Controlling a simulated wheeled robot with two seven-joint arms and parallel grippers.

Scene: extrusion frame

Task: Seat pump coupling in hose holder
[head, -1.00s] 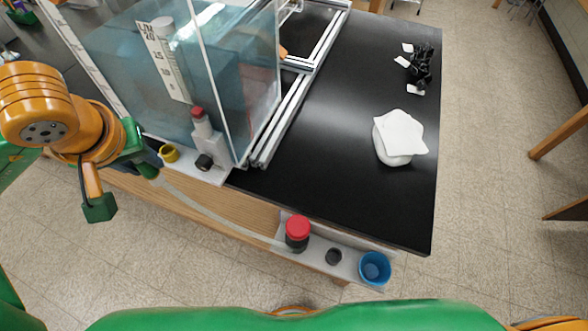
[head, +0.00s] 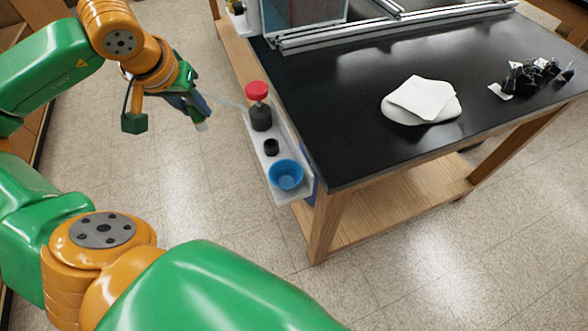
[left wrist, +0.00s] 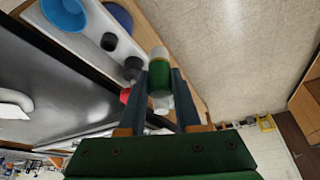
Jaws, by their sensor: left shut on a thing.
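My left gripper (head: 200,112) is shut on the pump coupling, out over the floor to the left of the table end. In the left wrist view the coupling (left wrist: 159,80) is a green cylinder with a pale end, between the two fingers of the gripper (left wrist: 160,92). A small black cup (head: 271,147), possibly the hose holder, stands on the white shelf (head: 283,196), apart from the coupling. My right gripper is out of view.
A blue cup (head: 286,175) stands at the shelf's near end. The black table (head: 350,155) carries a white cloth-like pile (head: 420,100), dark clutter (head: 530,78) and metal extrusions (head: 390,24). Open floor lies left of the shelf.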

